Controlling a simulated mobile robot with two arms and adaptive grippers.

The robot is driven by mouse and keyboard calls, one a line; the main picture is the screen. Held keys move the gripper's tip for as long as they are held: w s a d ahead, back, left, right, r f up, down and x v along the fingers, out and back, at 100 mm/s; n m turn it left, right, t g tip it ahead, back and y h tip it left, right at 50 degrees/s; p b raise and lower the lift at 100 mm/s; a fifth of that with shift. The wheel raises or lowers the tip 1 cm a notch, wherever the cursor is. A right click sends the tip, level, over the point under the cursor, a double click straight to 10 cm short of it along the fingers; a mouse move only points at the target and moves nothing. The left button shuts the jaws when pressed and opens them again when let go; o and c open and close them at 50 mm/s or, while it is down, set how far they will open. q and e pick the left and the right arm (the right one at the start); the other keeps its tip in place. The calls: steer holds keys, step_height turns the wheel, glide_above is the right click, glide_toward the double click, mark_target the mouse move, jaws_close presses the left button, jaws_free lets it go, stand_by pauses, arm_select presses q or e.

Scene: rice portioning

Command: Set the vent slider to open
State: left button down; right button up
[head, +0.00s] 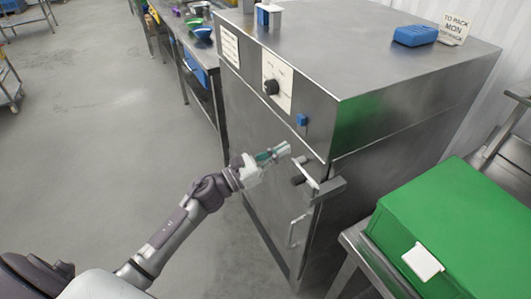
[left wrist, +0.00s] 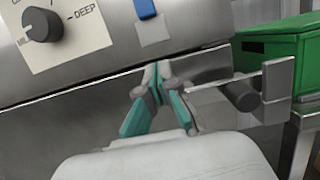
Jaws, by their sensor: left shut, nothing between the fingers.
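A small blue tab (head: 302,119), which looks like the vent slider, sits on the upper front of the steel cabinet (head: 250,120). In the left wrist view the blue tab (left wrist: 146,8) is at the top of a pale upright strip (left wrist: 156,30); the picture's top edge cuts it off. I cannot read any open or shut mark. My left gripper (head: 287,149) is shut and empty, in front of the cabinet, below the tab and apart from it. Its teal fingers meet in the left wrist view (left wrist: 157,72). My right gripper is not in view.
A black dial (head: 271,87) on a white plate is left of the tab. A door latch handle (head: 312,180) juts out close to my left gripper. A green box (head: 455,235) stands at right. A blue block (head: 415,35) lies on the cabinet top.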

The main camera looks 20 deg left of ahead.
mark_target(302, 127)
arm_select(q)
steer(key=shift+r+p+x, duration=0.25)
steer(key=shift+p+x, duration=0.05)
steer(key=shift+x, duration=0.95)
step_height(302, 127, up, 2)
steer(key=shift+w+d+r+p, duration=0.1)
steer(key=shift+w+d+p, duration=0.1)
steer(key=shift+p, duration=0.85)
steer(key=shift+s+a+r+p, duration=0.1)
steer(key=shift+a+r+p, duration=0.05)
steer(key=shift+r+p, duration=0.35)
steer(key=shift+r, duration=0.2)
steer(key=shift+f, duration=0.1)
